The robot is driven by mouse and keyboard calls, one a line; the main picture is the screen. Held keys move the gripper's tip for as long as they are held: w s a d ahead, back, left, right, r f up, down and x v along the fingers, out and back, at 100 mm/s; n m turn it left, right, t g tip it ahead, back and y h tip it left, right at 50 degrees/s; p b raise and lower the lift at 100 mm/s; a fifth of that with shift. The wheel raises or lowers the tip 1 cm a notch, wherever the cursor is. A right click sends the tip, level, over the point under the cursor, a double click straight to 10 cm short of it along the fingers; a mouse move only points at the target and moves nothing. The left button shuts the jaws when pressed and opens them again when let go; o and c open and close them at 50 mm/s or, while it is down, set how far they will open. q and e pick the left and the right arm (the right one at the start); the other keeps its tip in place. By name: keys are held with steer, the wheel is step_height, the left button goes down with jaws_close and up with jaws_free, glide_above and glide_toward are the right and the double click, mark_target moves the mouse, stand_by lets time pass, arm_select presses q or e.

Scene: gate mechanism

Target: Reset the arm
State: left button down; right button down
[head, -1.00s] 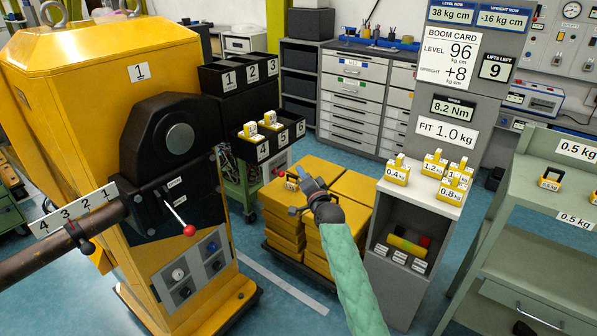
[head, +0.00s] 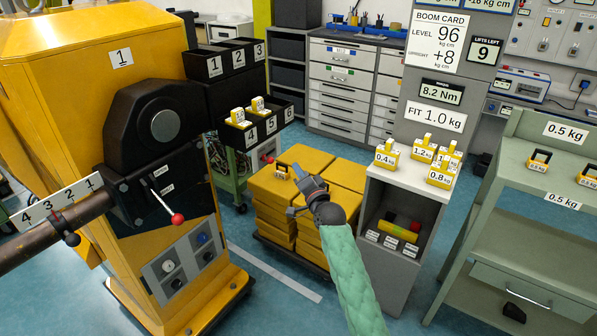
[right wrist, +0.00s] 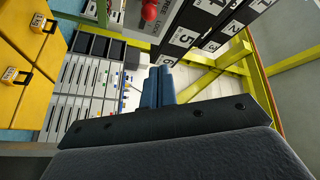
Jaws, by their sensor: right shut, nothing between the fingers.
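The yellow gate machine (head: 75,60), marked 1, stands at the left. Its dark round hub (head: 165,125) faces me. The brown boom arm (head: 50,230) leaves the machine toward the left edge, with a white 4-3-2-1 scale (head: 58,200) on it. A lever with a red knob (head: 178,219) hangs below the hub. My right gripper (head: 300,178) is shut and empty, in front of the yellow block stack and apart from the lever. It also shows in the right wrist view (right wrist: 160,72). My left gripper is not in view.
Yellow blocks (head: 290,185) stand on a low pallet mid-floor. A grey stand (head: 385,195) carries several labelled weights (head: 385,154). Black numbered bins (head: 225,65) stand behind the machine. A green shelf (head: 520,200) stands at the right. Signs read FIT 1.0 kg and LIFTS LEFT 9.

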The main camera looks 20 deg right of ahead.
steer(key=s+a+f+n+g, duration=0.2)
steer(key=s+f+n+g, duration=0.2)
steer(key=f, duration=0.3)
steer(key=s+a+f+n+g+h, duration=0.1)
steer(key=s+f+n+g, duration=0.25)
steer(key=f, duration=0.45)
steer(key=s+a+f+n+g, duration=0.2)
steer(key=s+f+n+g, duration=0.2)
steer(key=f, duration=0.3)
steer(key=s+a+f+g, duration=0.1)
steer(key=s+f+g, duration=0.1)
steer(key=s+f, duration=0.6)
steer(key=s+a+f+g, duration=0.1)
steer(key=s+f, duration=0.7)
steer(key=s, duration=1)
steer(key=s+a+f+g, duration=0.2)
steer(key=s+f+g, duration=0.2)
steer(key=s+f, duration=0.4)
steer(key=s, duration=0.5)
steer(key=shift+s+f+h, duration=0.2)
steer(key=shift+f+h, duration=0.05)
steer(key=shift+h, duration=0.15)
steer(key=shift+n, duration=0.25)
